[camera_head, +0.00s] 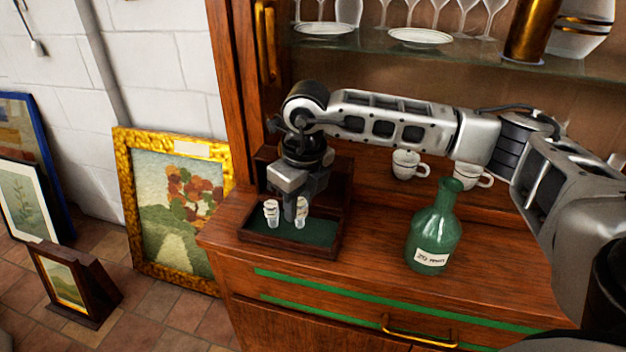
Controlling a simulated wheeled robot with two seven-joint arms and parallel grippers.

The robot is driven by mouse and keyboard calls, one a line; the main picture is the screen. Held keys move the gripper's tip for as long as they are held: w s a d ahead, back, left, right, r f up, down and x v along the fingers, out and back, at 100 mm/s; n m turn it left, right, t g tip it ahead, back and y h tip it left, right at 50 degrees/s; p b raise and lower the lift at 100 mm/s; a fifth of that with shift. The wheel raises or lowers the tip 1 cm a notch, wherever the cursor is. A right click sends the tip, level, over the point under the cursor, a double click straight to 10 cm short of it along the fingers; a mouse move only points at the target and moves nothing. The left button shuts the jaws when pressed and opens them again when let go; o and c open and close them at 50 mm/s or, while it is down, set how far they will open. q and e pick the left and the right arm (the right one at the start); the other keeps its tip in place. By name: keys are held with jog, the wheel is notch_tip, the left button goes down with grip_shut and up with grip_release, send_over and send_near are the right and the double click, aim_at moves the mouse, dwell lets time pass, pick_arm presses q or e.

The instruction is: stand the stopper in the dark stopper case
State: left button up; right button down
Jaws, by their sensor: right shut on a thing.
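The dark stopper case (290,247) stands open on the cabinet top at the left, with its lid raised at the back and a green lining. My right gripper (289,215) points down over the case, its fingers low inside the walls. It is shut on a stopper. My left gripper is out of view.
A green labelled bottle (434,235) stands right of the case. Two white cups (408,165) stand behind, under my right arm. A glass shelf (460,55) with plates and glasses crosses above. A gold-framed picture (178,275) leans on the left. The cabinet top between case and bottle is clear.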

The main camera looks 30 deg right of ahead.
jog(key=d+f+m+b, duration=0.1)
jog(key=m, duration=0.3)
jog(key=w+d+f+m+h, duration=0.1)
jog(key=d+f+m, duration=0.1)
jog(key=m, duration=0.3)
jog(key=d+f+m+b, duration=0.1)
jog(key=m, duration=0.4)
jog(key=shift+w+d+f+g+h+b, duration=0.15)
jog(key=shift+w+f+g+h+b, duration=0.15)
jog(key=shift+w, duration=0.1)
jog(key=shift+f, duration=0.25)
jog(key=shift+f+b, duration=0.15)
jog(key=shift+b, duration=0.15)
pick_arm(q)
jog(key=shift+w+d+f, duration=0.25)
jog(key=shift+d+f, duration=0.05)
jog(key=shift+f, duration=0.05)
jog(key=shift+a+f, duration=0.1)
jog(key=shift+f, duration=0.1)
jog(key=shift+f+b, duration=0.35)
jog(key=shift+b, duration=0.05)
pick_arm(e)
jog(key=shift+f, duration=0.5)
